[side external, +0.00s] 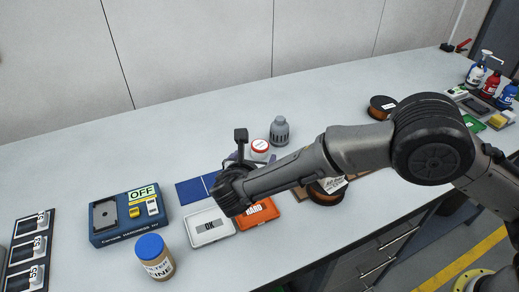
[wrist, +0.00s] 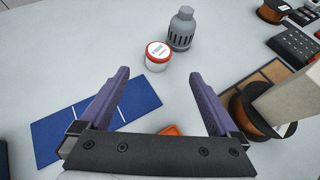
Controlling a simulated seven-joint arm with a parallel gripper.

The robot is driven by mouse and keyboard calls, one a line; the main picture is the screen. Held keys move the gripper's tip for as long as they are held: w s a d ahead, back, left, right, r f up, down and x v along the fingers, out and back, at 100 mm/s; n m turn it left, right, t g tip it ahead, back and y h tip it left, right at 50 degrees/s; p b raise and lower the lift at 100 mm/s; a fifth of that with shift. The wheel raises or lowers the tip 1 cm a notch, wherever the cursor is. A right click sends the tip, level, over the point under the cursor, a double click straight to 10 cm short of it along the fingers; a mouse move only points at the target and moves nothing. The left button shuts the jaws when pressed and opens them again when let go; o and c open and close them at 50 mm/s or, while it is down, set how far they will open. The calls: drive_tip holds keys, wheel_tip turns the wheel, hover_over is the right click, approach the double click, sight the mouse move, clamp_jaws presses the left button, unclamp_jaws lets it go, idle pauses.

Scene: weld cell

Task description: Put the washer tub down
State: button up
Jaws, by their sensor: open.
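The washer tub is most likely the small white tub with a red-rimmed lid (wrist: 158,54); its label is too small to read. It stands upright on the grey bench, close to the far right corner of the blue mat (wrist: 95,118). In the side view the tub (side external: 260,147) shows just behind my gripper (side external: 252,159), its lower part hidden. In the wrist view my gripper (wrist: 158,75) is open, with its purple fingers spread wide. The tub lies beyond the fingertips, between their lines, and nothing is held.
A grey slotted canister (side external: 279,131) stands just behind the tub. Wire spools (side external: 382,106) are to the right. An orange case (side external: 258,213), a white case (side external: 209,227), a blue-lidded jar (side external: 154,257) and a blue OFF box (side external: 128,215) are nearer. Bare bench lies behind.

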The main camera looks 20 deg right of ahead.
sight(259, 147)
drive_tip(key=x, duration=1)
drive_tip(key=shift+w+f, duration=0.2)
drive_tip(key=shift+w, duration=0.1)
clamp_jaws()
drive_tip(key=shift+r, duration=0.15)
